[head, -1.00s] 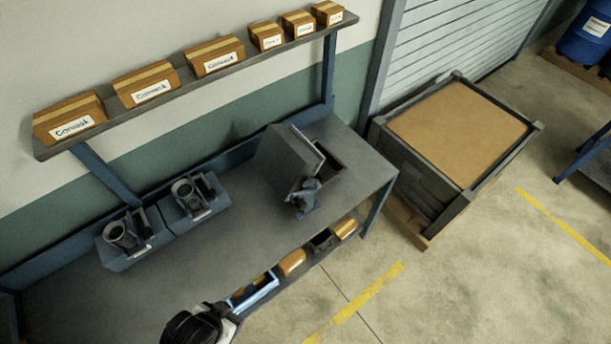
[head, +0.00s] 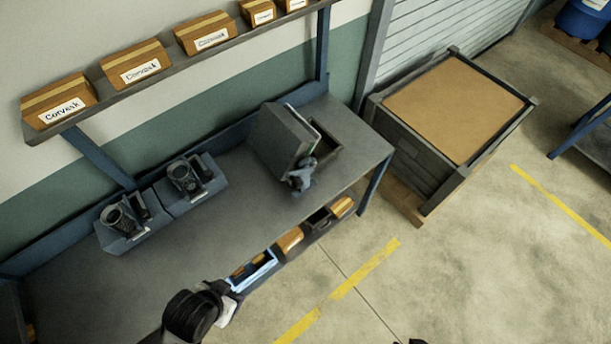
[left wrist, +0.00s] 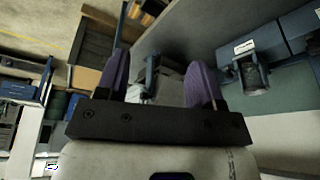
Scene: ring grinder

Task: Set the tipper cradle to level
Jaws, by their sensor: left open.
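A grey box-shaped unit (head: 280,138), which looks like the tipper, stands tilted at the right end of the workbench. A small blue-grey bracket or lever (head: 301,176) is at its front; I cannot tell for certain which part is the cradle. My left arm comes in at the bottom of the head view, in front of the bench and apart from the unit. In the left wrist view my left gripper (left wrist: 160,65) has its two purple fingers spread and nothing held. A blue-grey upright part (left wrist: 150,78) shows beyond, between the fingers. My right gripper is not seen.
Two blue-grey holders with dark cylindrical parts (head: 122,222) (head: 184,180) stand on the bench's left side. Several boxes (head: 206,35) line the shelf above. Small bins (head: 255,271) sit under the front edge. A large crate (head: 455,105) stands right of the bench. The bench middle is clear.

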